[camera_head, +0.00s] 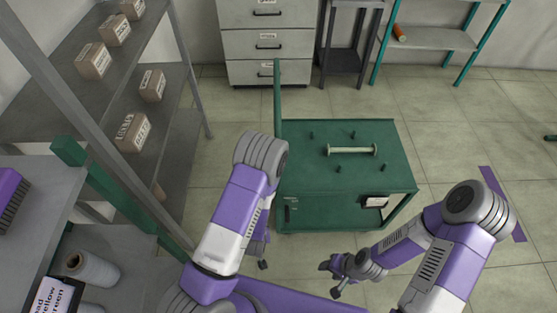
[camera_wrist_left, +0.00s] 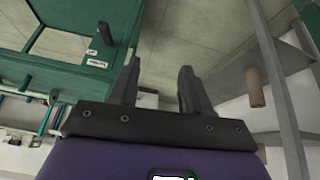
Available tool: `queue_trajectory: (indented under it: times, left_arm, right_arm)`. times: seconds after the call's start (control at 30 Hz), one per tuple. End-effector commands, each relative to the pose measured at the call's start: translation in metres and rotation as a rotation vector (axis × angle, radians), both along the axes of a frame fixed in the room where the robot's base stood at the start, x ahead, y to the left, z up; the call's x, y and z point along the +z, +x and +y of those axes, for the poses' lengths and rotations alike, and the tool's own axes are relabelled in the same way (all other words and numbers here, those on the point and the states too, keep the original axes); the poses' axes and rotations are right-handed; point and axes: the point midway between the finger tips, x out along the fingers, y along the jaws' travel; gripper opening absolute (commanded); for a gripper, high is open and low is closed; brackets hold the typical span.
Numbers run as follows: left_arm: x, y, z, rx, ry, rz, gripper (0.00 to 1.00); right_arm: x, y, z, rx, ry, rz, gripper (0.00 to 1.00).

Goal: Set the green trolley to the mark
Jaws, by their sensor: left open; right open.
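The green trolley (camera_head: 300,165) stands on the tiled floor ahead of me. A pale bobbin-like rod lies across its top, with several small pegs around it. A green upright rises at its left side. Purple tape (camera_head: 490,182) marks the floor right of the trolley, partly hidden by my right arm. My right gripper (camera_head: 331,279) is open and empty, in front of the trolley's near side. My left gripper (camera_wrist_left: 159,70) is open and empty in the left wrist view, with part of the trolley (camera_wrist_left: 65,78) beside it. In the head view my left arm mostly hides that gripper.
A grey shelf rack (camera_head: 185,100) with several small boxes stands at left. A drawer cabinet (camera_head: 267,45) and a green-legged shelf (camera_head: 435,38) stand at the back. A near-left bench (camera_head: 30,215) holds a spool (camera_head: 92,268).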

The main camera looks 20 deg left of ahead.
Motion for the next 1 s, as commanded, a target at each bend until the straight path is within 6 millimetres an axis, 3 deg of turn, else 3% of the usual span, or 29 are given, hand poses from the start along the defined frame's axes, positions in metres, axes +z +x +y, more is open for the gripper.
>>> queue_trajectory:
  times: [0.07,0.23,0.4,0.5,0.67,1.0]
  left_arm:
    - [0.006,0.032,0.014,-0.015,0.108,-0.177,0.48]
    - [0.068,0.099,0.017,-0.084,0.247,-0.601,0.48]
    - [0.132,0.134,-0.008,-0.187,0.286,-0.92,0.48]
    - [0.155,0.14,-0.02,-0.225,0.287,-1.022,0.48]
    - [0.167,0.153,-0.025,-0.243,0.284,-1.074,0.48]
    - [0.166,0.204,-0.02,-0.241,0.285,-1.068,0.48]
  right_arm:
    - [-0.016,0.0,0.0,0.0,0.0,0.0,0.49]
    - [-0.035,0.001,0.0,0.001,0.0,-0.001,0.49]
    - [-0.046,0.001,0.0,0.001,0.0,-0.001,0.49]
    - [-0.048,0.001,0.0,0.001,0.0,-0.001,0.49]
    - [-0.049,0.001,0.0,0.001,0.0,-0.001,0.49]
    - [-0.054,0.001,0.0,0.001,0.0,-0.001,0.49]
